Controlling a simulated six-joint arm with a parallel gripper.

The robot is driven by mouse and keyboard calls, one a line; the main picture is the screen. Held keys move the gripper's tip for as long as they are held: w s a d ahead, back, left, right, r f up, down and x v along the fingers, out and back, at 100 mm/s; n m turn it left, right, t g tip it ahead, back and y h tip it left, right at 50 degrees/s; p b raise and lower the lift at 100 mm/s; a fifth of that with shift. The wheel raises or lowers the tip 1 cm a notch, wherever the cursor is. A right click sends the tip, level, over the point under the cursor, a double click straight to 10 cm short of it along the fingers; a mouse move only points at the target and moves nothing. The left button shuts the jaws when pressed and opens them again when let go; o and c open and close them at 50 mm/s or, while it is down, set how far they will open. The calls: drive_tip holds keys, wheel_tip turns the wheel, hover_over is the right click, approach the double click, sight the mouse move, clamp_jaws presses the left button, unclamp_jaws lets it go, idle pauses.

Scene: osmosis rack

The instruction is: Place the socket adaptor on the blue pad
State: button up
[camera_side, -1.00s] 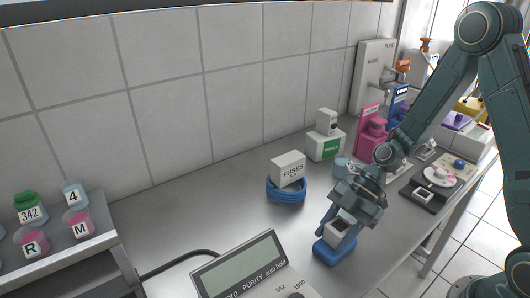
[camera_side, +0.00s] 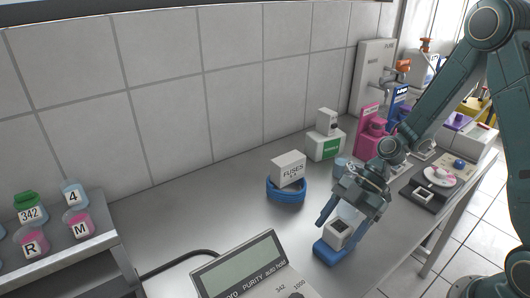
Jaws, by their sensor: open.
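The socket adaptor (camera_side: 338,235) is a small white block with a dark square opening in its face. It sits on the blue pad (camera_side: 333,256) on the metal bench, near the front edge. My gripper (camera_side: 338,222) is open just above and around the adaptor, with a blue finger on its left side and another on its right. The gripper covers part of the adaptor's top. Whether a finger still touches the adaptor cannot be told.
A white FUSES box (camera_side: 289,168) sits on a blue coil (camera_side: 287,190) behind the pad. A meter with a display (camera_side: 243,266) stands at the front left. Pink (camera_side: 371,137) and green-and-white (camera_side: 325,144) items stand at the back. The bench between the coil and meter is clear.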

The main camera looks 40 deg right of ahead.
sight(342, 225)
drive_tip(key=shift+d+r, duration=0.15)
drive_tip(key=shift+r, duration=1.2)
drive_tip(key=shift+d+r, duration=0.2)
drive_tip(key=shift+r, duration=1.1)
drive_tip(key=shift+d+r, duration=0.15)
drive_tip(key=shift+r, duration=1.2)
drive_tip(key=shift+s+d+r+m+h, duration=0.1)
drive_tip(key=shift+s+r+m+h, duration=0.4)
drive_tip(key=shift+r+m+h, duration=0.15)
drive_tip(key=s+d+r+m+t+h, duration=0.2)
drive_tip(key=s+d+r+m+h, duration=0.1)
drive_tip(key=m, duration=0.5)
drive_tip(key=s+d+r+m+t+h, duration=0.3)
drive_tip(key=s+d+r+m+h, duration=0.1)
drive_tip(key=s+r+m, duration=0.4)
drive_tip(key=shift+s+r+m+t+h, duration=0.25)
drive_tip(key=shift+s+m+t+h, duration=0.1)
drive_tip(key=shift+s, duration=0.65)
